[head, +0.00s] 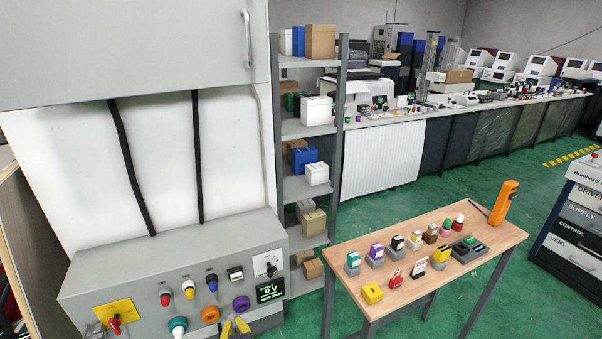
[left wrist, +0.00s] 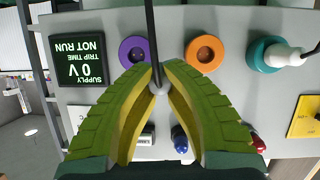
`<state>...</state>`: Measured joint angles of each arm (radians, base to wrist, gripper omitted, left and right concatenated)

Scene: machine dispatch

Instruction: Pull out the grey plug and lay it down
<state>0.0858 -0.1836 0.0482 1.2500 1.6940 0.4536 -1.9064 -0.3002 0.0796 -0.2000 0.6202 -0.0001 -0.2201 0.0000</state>
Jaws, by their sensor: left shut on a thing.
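My left gripper (head: 235,327), with yellow-green fingers, is at the bottom of the head view, in front of the panel. In the left wrist view its fingertips (left wrist: 158,86) are closed on a small grey plug (left wrist: 160,89) with a dark cable. The fingers hide much of the plug. The purple socket (left wrist: 133,50) and the orange socket (left wrist: 205,53) show dark open centres. A pale plug (left wrist: 287,54) sits in the teal socket (left wrist: 258,58). My right gripper is not in view.
The panel (head: 130,295) carries coloured buttons, a yellow plate with a red switch (head: 115,322) and a display (head: 270,290) showing 0 V. A wooden table (head: 410,302) at the right holds several small blocks and an orange device (head: 504,203). Its front right part is bare.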

